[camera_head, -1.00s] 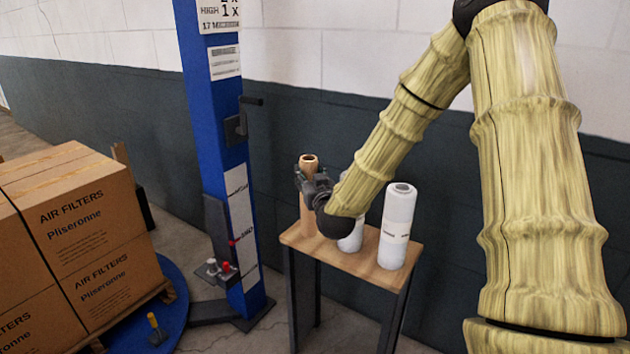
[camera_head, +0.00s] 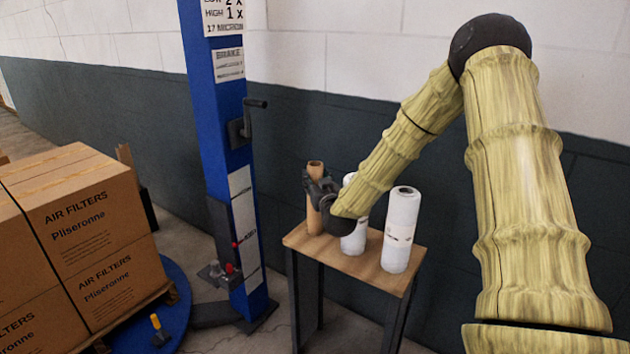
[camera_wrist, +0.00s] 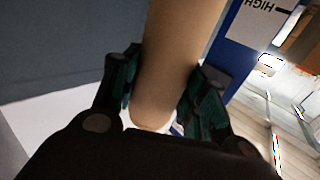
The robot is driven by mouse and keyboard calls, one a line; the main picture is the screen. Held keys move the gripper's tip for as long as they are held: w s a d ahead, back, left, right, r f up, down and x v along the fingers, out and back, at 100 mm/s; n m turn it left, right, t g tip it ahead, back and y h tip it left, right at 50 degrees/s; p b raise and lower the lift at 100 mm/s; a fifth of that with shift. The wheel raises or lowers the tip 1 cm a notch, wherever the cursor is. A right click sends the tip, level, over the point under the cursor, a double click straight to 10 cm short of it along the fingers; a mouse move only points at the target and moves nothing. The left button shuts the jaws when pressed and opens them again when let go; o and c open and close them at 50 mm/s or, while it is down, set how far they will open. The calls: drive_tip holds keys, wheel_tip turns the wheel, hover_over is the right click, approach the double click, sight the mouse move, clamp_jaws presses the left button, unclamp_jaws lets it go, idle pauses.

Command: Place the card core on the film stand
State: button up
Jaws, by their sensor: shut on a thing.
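The card core (camera_head: 315,205) is a brown cardboard tube at the left end of the film stand (camera_head: 398,281), a small wooden-topped table with dark legs. It stands nearly upright, with a slight tilt. My gripper (camera_head: 322,190) is shut on its upper part from the right. In the wrist view the core (camera_wrist: 178,60) runs between the two finger pads of my gripper (camera_wrist: 167,85). The core's lower end appears at or just above the stand top; I cannot tell whether it touches.
Two white film rolls stand on the same top; one (camera_head: 353,240) is partly behind my wrist, the other (camera_head: 401,230) is to the right. A blue wrapper mast (camera_head: 215,120) rises to the left. Strapped boxes (camera_head: 90,235) sit on a pallet over a blue turntable (camera_head: 175,315). A wall is behind.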

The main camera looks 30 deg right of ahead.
drive_tip(key=shift+a+r, duration=0.1)
drive_tip(key=shift+r, duration=0.05)
drive_tip(key=shift+f, duration=0.25)
drive_tip(key=o, duration=0.7)
drive_tip(key=shift+o, duration=0.2)
drive_tip(key=shift+r, duration=0.1)
drive_tip(key=shift+r, duration=0.15)
